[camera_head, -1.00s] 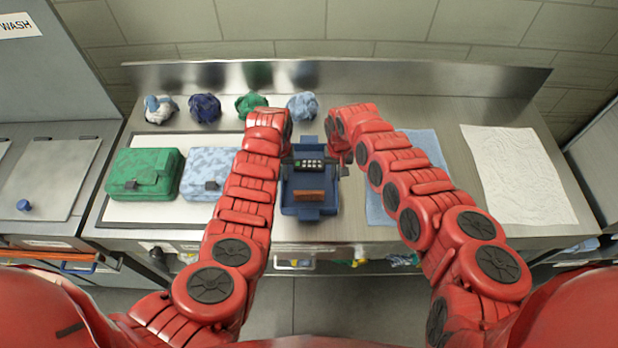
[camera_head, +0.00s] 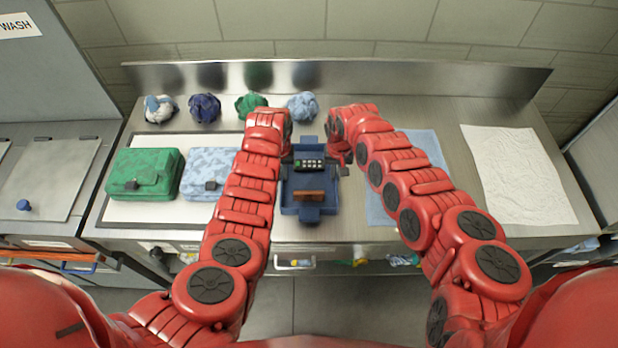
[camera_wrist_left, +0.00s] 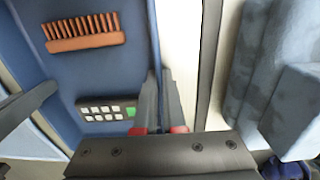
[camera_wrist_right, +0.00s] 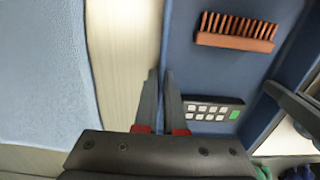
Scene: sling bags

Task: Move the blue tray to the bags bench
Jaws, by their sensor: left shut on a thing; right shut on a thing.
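The blue tray (camera_head: 291,206) sits on the metal bench between my two arms. It holds a brown brush (camera_head: 310,195) near its front and a dark keypad-like device (camera_head: 309,165) with pale buttons and one green button behind it. My left gripper (camera_wrist_left: 162,103) is shut on the tray's left side wall, with one finger on each side of it. My right gripper (camera_wrist_right: 163,103) is shut on the tray's right side wall in the same way. In the head view both fingertips are mostly hidden by my wrists.
A green bag (camera_head: 145,174) and a pale blue patterned bag (camera_head: 208,172) lie on a white mat (camera_head: 160,213) at left. Several crumpled cloths (camera_head: 204,108) line the back. A blue cloth (camera_head: 427,150) lies right of the tray, then a white towel (camera_head: 515,175).

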